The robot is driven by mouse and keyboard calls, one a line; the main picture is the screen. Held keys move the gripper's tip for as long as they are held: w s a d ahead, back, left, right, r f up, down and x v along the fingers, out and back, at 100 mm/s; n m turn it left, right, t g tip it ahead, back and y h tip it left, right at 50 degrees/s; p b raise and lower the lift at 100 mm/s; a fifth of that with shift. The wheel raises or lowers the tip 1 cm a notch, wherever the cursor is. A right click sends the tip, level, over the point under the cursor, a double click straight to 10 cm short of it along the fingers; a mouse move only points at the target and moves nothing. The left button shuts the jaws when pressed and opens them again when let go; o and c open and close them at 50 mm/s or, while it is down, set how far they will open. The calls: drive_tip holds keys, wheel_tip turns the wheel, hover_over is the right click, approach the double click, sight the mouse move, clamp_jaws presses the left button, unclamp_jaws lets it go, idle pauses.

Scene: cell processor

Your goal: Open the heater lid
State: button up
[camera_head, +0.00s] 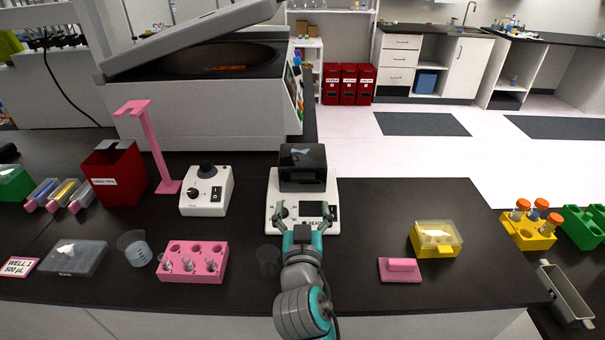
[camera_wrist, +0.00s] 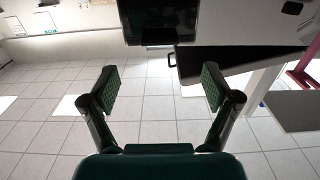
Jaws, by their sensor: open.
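The heater (camera_head: 274,190) is a white bench unit with a dark display and controls on its front. Its black box-like lid (camera_head: 303,168) sits down over the back part and looks closed. My gripper (camera_head: 303,212) is open and empty above the front of the heater, in front of the lid and apart from it. In the wrist view my gripper (camera_wrist: 158,85) has its two green-padded fingers spread wide with nothing between them. A dark block at the top of that view, beyond the fingers, appears to be the lid (camera_wrist: 160,20).
A white knobbed device (camera_head: 206,190) stands left of the heater. To the right are a pink block (camera_head: 400,270) and a yellow box (camera_head: 436,238).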

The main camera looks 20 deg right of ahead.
sight(303, 177)
drive_tip(key=x, duration=1)
drive_tip(key=shift+w+d, duration=0.1)
drive_tip(key=shift+w, duration=0.05)
drive_tip(key=shift+c, duration=0.2)
clamp_jaws()
